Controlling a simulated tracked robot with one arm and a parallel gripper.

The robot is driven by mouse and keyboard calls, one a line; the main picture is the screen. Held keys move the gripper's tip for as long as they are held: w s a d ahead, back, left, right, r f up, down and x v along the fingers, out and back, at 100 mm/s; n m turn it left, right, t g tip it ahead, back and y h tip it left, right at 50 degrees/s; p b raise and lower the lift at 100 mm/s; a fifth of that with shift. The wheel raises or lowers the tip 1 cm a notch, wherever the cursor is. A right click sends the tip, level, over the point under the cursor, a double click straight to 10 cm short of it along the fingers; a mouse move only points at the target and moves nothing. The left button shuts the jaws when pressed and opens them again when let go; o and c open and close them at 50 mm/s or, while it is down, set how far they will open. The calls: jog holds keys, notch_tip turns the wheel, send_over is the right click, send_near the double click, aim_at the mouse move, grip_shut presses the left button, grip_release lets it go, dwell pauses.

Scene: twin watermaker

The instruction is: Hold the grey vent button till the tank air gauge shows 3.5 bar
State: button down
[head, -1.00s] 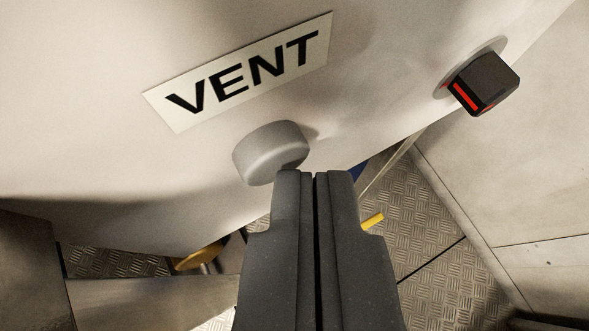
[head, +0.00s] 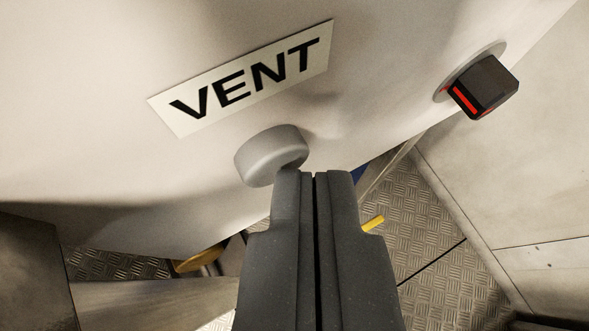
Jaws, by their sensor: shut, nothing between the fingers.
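The grey vent button (head: 268,153) is a round knob on a pale panel, under a white plate with the word VENT (head: 252,77). My gripper (head: 314,173) is shut and empty, its dark fingers pointing up the picture. Its fingertips overlap the lower right edge of the button in the picture. I cannot tell whether they touch it or how far the button is pressed. The tank air gauge is not in view.
A black knob with a red stripe (head: 482,88) sticks out of the panel (head: 100,110) to the right. Below the panel are a treadplate floor (head: 425,215), a yellow part (head: 198,260) and grey metal boxes. A pale wall (head: 510,165) stands at the right.

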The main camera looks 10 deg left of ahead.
jog(key=shift+s+d+f, duration=0.15)
jog(key=shift+s+f, duration=0.25)
jog(key=shift+d, duration=0.1)
jog(key=s+d, duration=0.1)
jog(key=s, duration=0.1)
jog(key=s+d, duration=0.2)
jog(key=shift+p, duration=0.35)
dwell(3.0)
